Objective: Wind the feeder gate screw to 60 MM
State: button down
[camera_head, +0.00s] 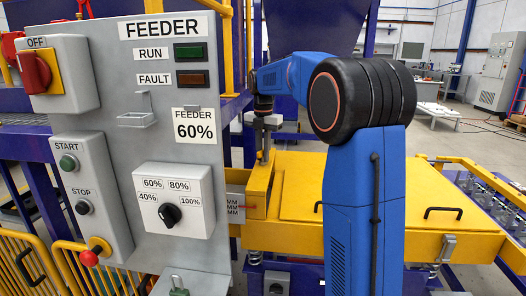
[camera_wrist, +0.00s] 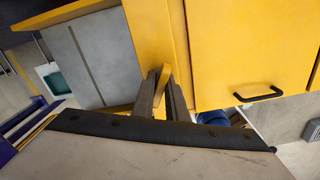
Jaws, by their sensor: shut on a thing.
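My gripper (camera_head: 264,152) reaches down at the near left end of the yellow feeder (camera_head: 300,190). In the wrist view my gripper (camera_wrist: 164,92) is shut on a narrow yellow piece (camera_wrist: 163,76), which looks like the handle of the feeder gate screw. The screw itself is hidden.
A grey control panel (camera_head: 170,70) stands close on the left, with a "FEEDER 60%" label (camera_head: 194,125) and a dial (camera_head: 170,214). A yellow lid with a black handle (camera_head: 443,212) lies right of the gripper. A yellow railing (camera_head: 35,262) stands at lower left.

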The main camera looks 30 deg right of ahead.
jog(key=shift+n, duration=0.7)
jog(key=n, duration=0.4)
jog(key=shift+n, duration=0.4)
jog(key=c, duration=1.7)
grip_release()
jog(key=shift+r, duration=0.1)
notch_tip(320, 180, up, 17)
jog(key=shift+r, duration=0.1)
